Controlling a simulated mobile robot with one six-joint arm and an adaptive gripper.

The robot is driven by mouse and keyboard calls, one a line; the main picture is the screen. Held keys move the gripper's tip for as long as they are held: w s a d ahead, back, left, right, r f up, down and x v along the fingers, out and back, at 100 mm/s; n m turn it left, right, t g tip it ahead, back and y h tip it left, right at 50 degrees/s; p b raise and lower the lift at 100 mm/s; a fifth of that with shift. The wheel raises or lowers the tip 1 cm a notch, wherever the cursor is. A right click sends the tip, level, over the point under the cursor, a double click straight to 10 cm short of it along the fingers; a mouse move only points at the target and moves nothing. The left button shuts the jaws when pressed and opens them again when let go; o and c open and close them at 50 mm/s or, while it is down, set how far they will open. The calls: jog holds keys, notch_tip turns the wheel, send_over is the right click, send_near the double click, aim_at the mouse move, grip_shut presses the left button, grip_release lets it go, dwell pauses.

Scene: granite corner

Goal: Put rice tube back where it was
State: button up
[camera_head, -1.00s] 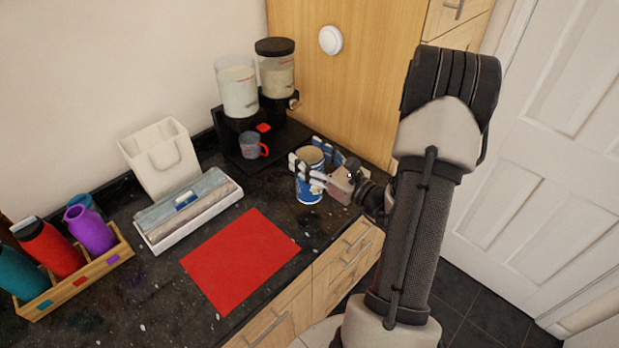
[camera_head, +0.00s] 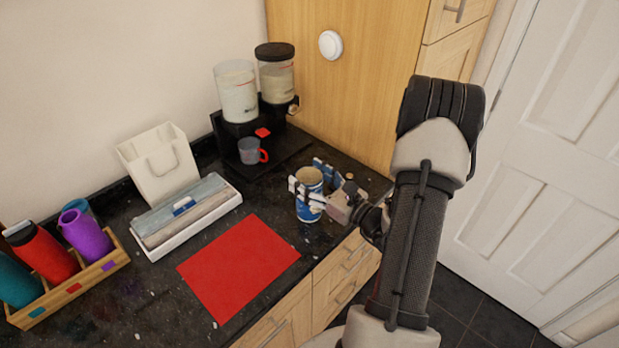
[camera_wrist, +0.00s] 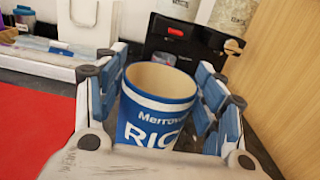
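The rice tube (camera_head: 309,208) is a blue and white can with an open top, upright above the dark counter at the right of the red mat. In the wrist view its label (camera_wrist: 150,128) reads "Merrow" and "RIC", partly cut off by my gripper's palm. My gripper (camera_head: 314,183) has one finger on each side of the tube and is shut on it. In the wrist view the fingers (camera_wrist: 160,85) flank the tube's upper body. I cannot tell whether the tube's base touches the counter.
A black dispenser stand (camera_head: 240,158) with two clear containers and a grey measuring cup (camera_head: 249,151) stands behind. A red mat (camera_head: 240,268), a white tray (camera_head: 190,228), a white bag (camera_head: 160,168) and a bottle rack (camera_head: 75,287) lie left. A small round brown piece (camera_head: 349,176) lies right of the tube.

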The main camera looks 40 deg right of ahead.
jog(key=shift+o, duration=1.4)
jog(key=shift+r, duration=0.1)
jog(key=shift+r, duration=0.2)
jog(key=s+d+p, duration=0.1)
jog(key=s, duration=1.1)
jog(key=shift+f+p, duration=0.35)
